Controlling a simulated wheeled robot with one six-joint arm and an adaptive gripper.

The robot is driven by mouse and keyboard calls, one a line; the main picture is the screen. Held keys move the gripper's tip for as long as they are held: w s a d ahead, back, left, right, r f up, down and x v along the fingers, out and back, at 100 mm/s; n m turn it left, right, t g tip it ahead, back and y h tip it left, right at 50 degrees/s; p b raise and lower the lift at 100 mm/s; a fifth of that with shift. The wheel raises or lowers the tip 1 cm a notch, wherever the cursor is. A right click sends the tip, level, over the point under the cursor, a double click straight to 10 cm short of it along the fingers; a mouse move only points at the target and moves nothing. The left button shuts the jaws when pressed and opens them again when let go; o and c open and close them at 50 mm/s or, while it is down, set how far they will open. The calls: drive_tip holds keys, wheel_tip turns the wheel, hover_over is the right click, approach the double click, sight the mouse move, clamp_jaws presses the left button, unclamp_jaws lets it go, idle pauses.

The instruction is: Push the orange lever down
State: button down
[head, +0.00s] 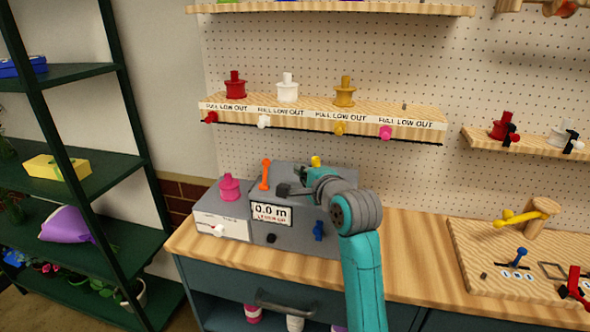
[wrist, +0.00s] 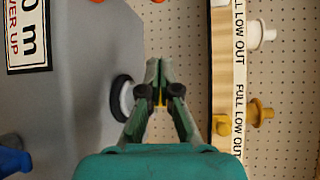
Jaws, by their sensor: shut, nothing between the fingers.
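The orange lever (head: 265,173) stands upright on the grey machine (head: 290,231), above its display (head: 271,214). The display reads 0.0 m, with small text below that says the lever is up. My gripper (head: 284,190) is shut and empty, just right of the lever in the head view, and it appears apart from it. In the wrist view my gripper (wrist: 158,66) has its fingertips together. Small orange bits show at that view's top edge; I cannot tell which is the lever.
A yellow part (head: 316,161) shows behind my arm. A blue knob (head: 319,231) is on the machine's front. A shelf (head: 420,118) with spools hangs above. Bare counter (head: 415,240) lies to the right.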

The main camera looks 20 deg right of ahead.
sight(266, 171)
drive_tip(key=w, duration=0.2)
drive_tip(key=w+f, duration=0.1)
drive_tip(key=w, duration=0.5)
drive_tip(key=shift+w+a+f, duration=0.1)
drive_tip(key=shift+a+f, duration=0.05)
drive_tip(key=shift+a, duration=0.05)
drive_tip(key=shift+s+a, duration=0.25)
drive_tip(key=shift+a, duration=0.3)
drive_tip(key=shift+s+a, duration=0.2)
drive_tip(key=shift+a, duration=0.3)
drive_tip(key=shift+s+a+r, duration=0.15)
drive_tip(key=shift+a+r, duration=0.05)
drive_tip(key=shift+a, duration=0.2)
drive_tip(key=shift+s+a+r, duration=0.15)
drive_tip(key=shift+a, duration=0.25)
